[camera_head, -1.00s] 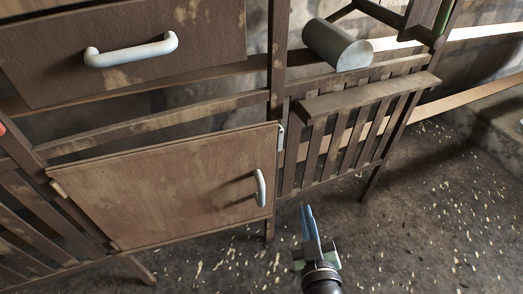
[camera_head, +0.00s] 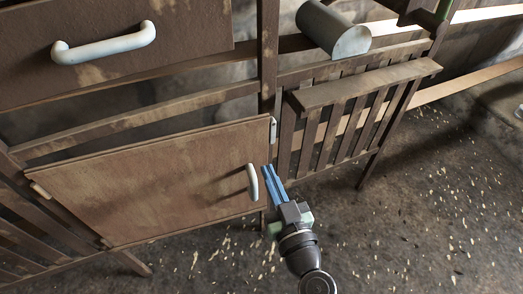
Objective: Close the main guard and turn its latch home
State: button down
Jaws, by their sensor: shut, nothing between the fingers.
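A brown lower panel (camera_head: 150,190) hangs in the frame, with a white upright handle (camera_head: 253,182) near its right edge. A small pale latch-like piece (camera_head: 273,129) sits at its top right corner. It looks upright and near the frame; whether it is fully closed I cannot tell. A brown upper panel (camera_head: 120,70) with a white bar handle (camera_head: 104,43) is at upper left. Which panel is the main guard is not marked. My gripper (camera_head: 268,168), with blue fingers, is shut and empty just right of the upright handle. Contact cannot be told.
A slatted guard (camera_head: 340,130) with a sloping top board stands to the right. A grey cylinder (camera_head: 333,32) lies above it. A dark post (camera_head: 268,60) rises between the guards. The littered floor (camera_head: 430,220) at lower right is open.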

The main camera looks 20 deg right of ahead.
aim_at(257, 145)
jog(key=w, duration=0.6)
jog(key=shift+d, duration=0.2)
